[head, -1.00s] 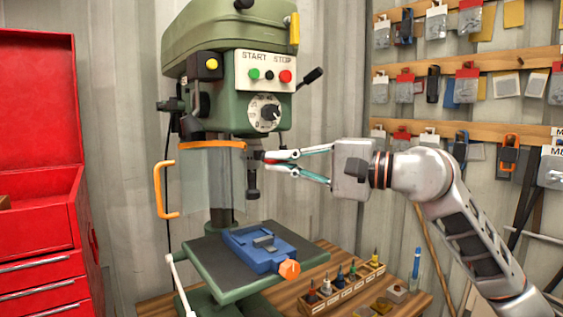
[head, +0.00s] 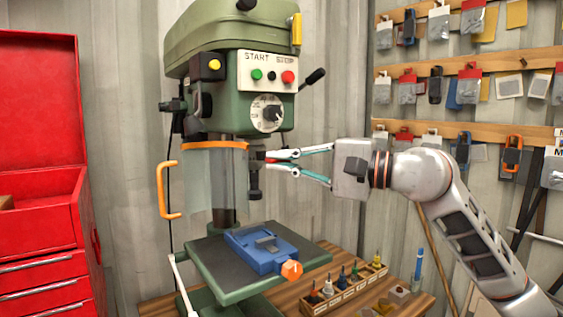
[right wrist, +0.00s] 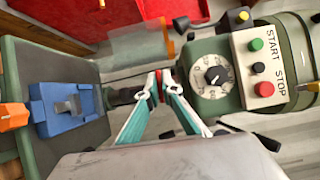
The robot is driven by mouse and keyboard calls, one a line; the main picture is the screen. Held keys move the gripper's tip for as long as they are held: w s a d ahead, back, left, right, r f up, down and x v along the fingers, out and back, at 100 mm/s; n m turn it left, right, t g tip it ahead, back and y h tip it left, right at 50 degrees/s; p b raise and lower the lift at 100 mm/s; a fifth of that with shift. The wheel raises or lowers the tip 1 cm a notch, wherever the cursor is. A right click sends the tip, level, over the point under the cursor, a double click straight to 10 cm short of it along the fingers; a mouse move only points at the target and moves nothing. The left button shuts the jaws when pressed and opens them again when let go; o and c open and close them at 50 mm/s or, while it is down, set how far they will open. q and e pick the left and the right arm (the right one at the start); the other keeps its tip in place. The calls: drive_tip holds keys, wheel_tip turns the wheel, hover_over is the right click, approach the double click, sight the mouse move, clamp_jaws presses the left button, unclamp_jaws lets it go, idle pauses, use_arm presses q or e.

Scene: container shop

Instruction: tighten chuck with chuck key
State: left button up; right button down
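The drill press chuck (head: 254,182) is dark and hangs upright below the green head; in the right wrist view it shows as a dark shape (right wrist: 124,96). My right gripper (head: 272,161) comes from the right, level with the upper part of the chuck. Its fingertips (right wrist: 158,86) are close together on a small red piece (right wrist: 158,84), which looks like the chuck key's handle. A short dark part lies between fingertips and chuck; I cannot tell whether the key is seated. Most of the key is hidden by the fingers. My left gripper is not in view.
A clear guard with an orange rim (head: 215,145) stands left of the chuck. A blue vise (head: 258,250) sits on the drill table below. A red tool cabinet (head: 40,130) is at left. A wooden bit holder (head: 345,285) is on the bench.

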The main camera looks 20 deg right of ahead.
drive_tip(key=shift+f+m+t+b, duration=0.15)
drive_tip(key=shift+m+t+b, duration=0.25)
drive_tip(key=shift+m+b, duration=0.55)
drive_tip(key=shift+m+y, duration=0.25)
drive_tip(key=shift+y, duration=0.05)
drive_tip(key=shift+b, duration=0.3)
drive_tip(key=shift+m+t+b, duration=0.4)
drive_tip(key=shift+m+t, duration=0.2)
drive_tip(key=shift+m, duration=0.2)
drive_tip(key=shift+m+t+y, duration=0.3)
drive_tip(key=shift+m+t, duration=0.2)
drive_tip(key=shift+m, duration=0.4)
